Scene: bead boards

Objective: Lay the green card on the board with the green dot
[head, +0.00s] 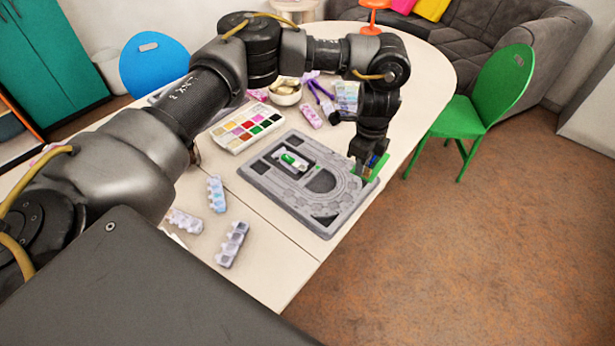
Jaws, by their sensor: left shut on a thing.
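My left gripper (370,158) is shut on the green card (379,169), just above or at the right edge of the grey bead board; I cannot tell if the card touches it. The gripper's fingers hide part of the card. The grey board (345,207) lies flat on the table, with grooves, a curved track and a dark recess. A small white piece with a green mark (288,158) lies in that recess. I cannot tell whether this mark is the green dot. My right gripper is not in view.
A paint palette (232,142) lies left of the board. Several pale bead boxes, one at the left (216,194), lie on the pale table (280,262). A bowl (285,98) and purple items stand behind. A green chair (492,95) stands right of the table.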

